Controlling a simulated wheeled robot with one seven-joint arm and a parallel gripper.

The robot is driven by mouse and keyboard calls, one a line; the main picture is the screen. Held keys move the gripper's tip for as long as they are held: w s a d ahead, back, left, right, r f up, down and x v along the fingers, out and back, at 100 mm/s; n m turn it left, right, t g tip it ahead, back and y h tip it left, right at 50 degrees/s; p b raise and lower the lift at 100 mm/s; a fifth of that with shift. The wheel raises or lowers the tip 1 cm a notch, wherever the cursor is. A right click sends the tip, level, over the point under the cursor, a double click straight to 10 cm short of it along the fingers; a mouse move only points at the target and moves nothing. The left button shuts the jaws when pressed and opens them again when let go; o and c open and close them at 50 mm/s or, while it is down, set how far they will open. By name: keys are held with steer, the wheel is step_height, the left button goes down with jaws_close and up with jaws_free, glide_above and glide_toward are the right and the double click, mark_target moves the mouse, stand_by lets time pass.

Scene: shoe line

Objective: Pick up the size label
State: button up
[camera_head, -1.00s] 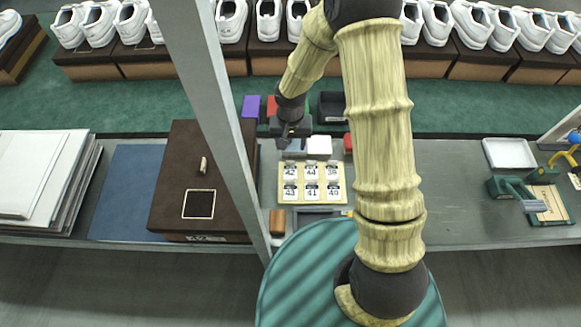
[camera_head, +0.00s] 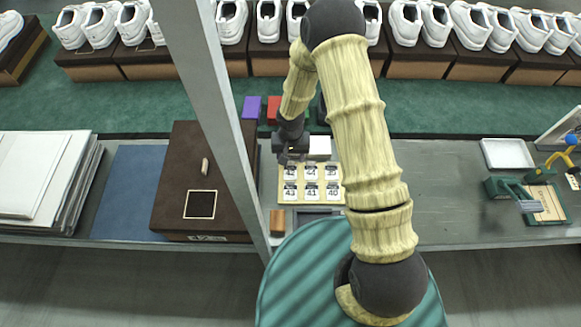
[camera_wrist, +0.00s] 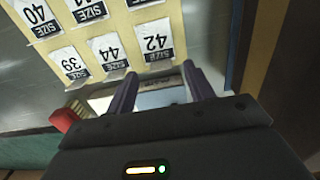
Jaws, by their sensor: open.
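The size labels are white cards with black numbers on a pale yellow board (camera_head: 312,181) on the bench. They lie in two rows. In the wrist view I read a 42 card (camera_wrist: 153,40), a 44 card (camera_wrist: 108,52), a 39 card (camera_wrist: 73,67) and a 40 card (camera_wrist: 35,14). My gripper (camera_head: 290,159) is at the back left corner of the board. In the wrist view the fingers of my gripper (camera_wrist: 160,84) are apart with no card between them. The 42 card is just beyond the fingertips, and I see no contact.
A brown shoebox (camera_head: 178,175) stands left of the board, beyond a grey post (camera_head: 215,100). A purple block (camera_head: 252,107) and a red block (camera_head: 274,108) are behind the board. A white tray (camera_head: 508,154) and a green tool (camera_head: 510,190) are on the right. The bench between is clear.

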mark_target(290, 170)
steer(key=shift+f, duration=1.4)
steer(key=shift+a, duration=0.1)
steer(key=c, duration=1)
